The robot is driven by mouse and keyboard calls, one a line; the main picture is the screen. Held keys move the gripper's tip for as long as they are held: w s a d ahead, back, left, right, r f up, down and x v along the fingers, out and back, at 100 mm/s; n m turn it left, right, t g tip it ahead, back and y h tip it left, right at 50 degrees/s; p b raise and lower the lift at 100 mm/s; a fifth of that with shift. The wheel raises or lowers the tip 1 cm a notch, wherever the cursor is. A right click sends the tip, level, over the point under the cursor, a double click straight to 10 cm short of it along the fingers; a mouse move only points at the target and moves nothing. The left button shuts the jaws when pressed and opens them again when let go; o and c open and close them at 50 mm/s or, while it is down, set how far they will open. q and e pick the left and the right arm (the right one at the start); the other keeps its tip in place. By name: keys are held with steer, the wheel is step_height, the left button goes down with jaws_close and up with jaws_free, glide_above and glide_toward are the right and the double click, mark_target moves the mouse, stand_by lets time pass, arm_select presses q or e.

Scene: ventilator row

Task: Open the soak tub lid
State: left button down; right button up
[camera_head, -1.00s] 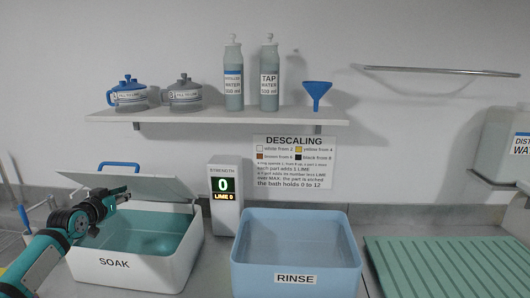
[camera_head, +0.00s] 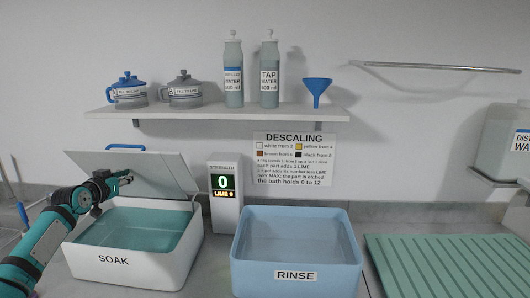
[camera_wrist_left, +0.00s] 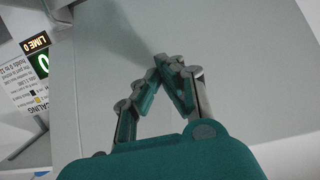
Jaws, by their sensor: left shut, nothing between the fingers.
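The white soak tub (camera_head: 125,268) stands at the left of the counter, with teal liquid inside. Its pale grey lid (camera_head: 150,172) is hinged at the back and tilted up, steeply open, with a blue handle (camera_head: 125,147) at its upper edge. My left gripper (camera_head: 124,178) is at the underside of the lid, above the tub's left part. In the left wrist view the gripper's fingertips (camera_wrist_left: 165,65) are together and empty, close to the lid's flat surface (camera_wrist_left: 235,60); I cannot tell whether they touch it. My right gripper is not in view.
The blue rinse tub (camera_head: 296,277) stands right of the soak tub. A strength display (camera_head: 225,195) reading 0 stands behind, between them. A green ribbed mat (camera_head: 450,265) lies at the right. A shelf (camera_head: 215,112) with jars, bottles and a funnel hangs above.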

mark_target(128, 167)
arm_select(q)
steer(key=shift+w+d+r+b, duration=0.2)
steer(key=shift+w+r+b, duration=0.8)
steer(key=shift+w, duration=0.45)
steer(key=shift+r, duration=0.15)
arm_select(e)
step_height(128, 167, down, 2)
arm_select(q)
steer(key=shift+r+p, duration=0.1)
steer(key=shift+p, duration=0.2)
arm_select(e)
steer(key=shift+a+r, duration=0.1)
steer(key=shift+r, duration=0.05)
